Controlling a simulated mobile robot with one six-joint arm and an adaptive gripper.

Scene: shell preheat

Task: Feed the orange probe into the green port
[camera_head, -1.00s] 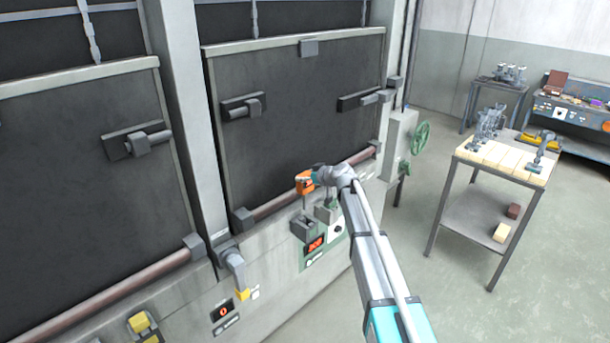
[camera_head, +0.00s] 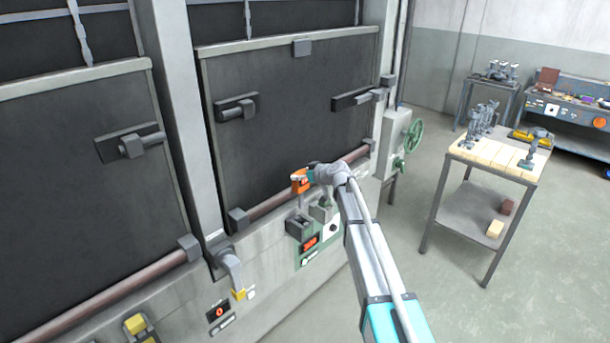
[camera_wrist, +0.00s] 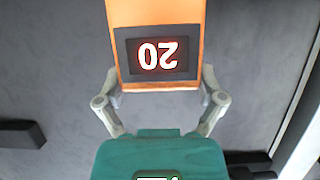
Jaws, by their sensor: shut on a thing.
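The orange probe (camera_head: 299,181) is held at the end of my arm, in front of the dark furnace door. In the wrist view its orange body (camera_wrist: 190,42) fills the top middle, with a dark display reading an upside-down 20. My gripper (camera_head: 309,177) is shut on it; in the wrist view the grey fingers (camera_wrist: 160,86) flank its body. The probe's lower end is thin and hard to make out. Below it, on the furnace front, is a green panel (camera_head: 305,259) with dark grey blocks (camera_head: 299,226) and a red display. The port's opening cannot be made out, and the probe appears above it.
A horizontal pipe (camera_head: 270,206) runs along the door's foot, close to the probe. Another panel with a yellow-tipped lever (camera_head: 238,294) stands to the left. A green handwheel (camera_head: 414,134) and a tool table (camera_head: 480,158) are to the right. Floor between is clear.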

